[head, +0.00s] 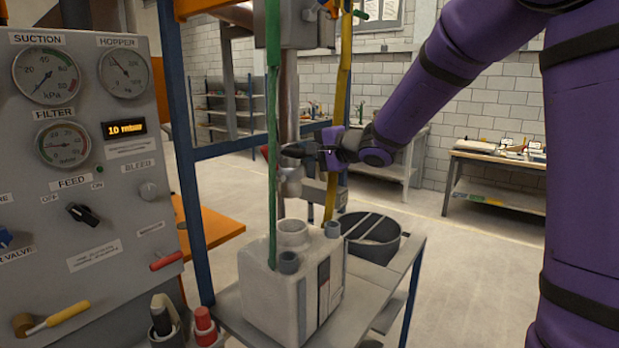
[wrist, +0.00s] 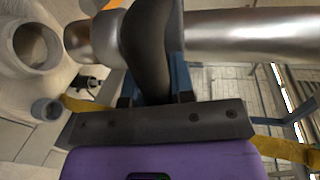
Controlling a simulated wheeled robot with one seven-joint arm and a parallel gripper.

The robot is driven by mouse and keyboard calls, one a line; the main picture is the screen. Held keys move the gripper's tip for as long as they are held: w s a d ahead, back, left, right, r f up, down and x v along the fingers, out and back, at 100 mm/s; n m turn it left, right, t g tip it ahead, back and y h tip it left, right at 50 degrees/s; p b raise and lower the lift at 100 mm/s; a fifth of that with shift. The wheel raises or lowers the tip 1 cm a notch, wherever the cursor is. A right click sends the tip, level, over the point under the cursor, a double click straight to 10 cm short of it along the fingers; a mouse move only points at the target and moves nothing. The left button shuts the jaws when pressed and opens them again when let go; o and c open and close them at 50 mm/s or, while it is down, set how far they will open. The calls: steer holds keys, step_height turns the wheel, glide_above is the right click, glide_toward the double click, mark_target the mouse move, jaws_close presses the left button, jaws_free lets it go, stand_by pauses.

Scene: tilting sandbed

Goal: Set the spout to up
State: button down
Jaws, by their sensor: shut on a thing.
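The spout (head: 291,185) is a silver metal pipe end that hangs down in the head view, above the round neck of a pale canister. In the wrist view the spout (wrist: 85,42) lies sideways, with its end towards the canister's open neck (wrist: 38,45). A dark handle (wrist: 150,40) sticks out from the pipe at a collar. My gripper (head: 312,150) is beside the pipe, and in the wrist view its fingers (wrist: 153,82) are closed around the handle. The exact gap between spout and neck cannot be told.
The pale canister (head: 290,297) stands on a grey shelf, with a dark round bin (head: 372,240) behind it. A green hose (head: 272,130) and a yellow hose (head: 341,100) hang on either side of the pipe. A gauge panel (head: 80,150) stands at left.

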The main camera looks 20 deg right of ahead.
steer(key=shift+w+r, duration=0.1)
steer(key=shift+r, duration=1.1)
steer(key=c, duration=1.2)
jaws_free()
steer(key=shift+c, duration=0.2)
steer(key=shift+f, duration=0.1)
steer(key=v, duration=1.1)
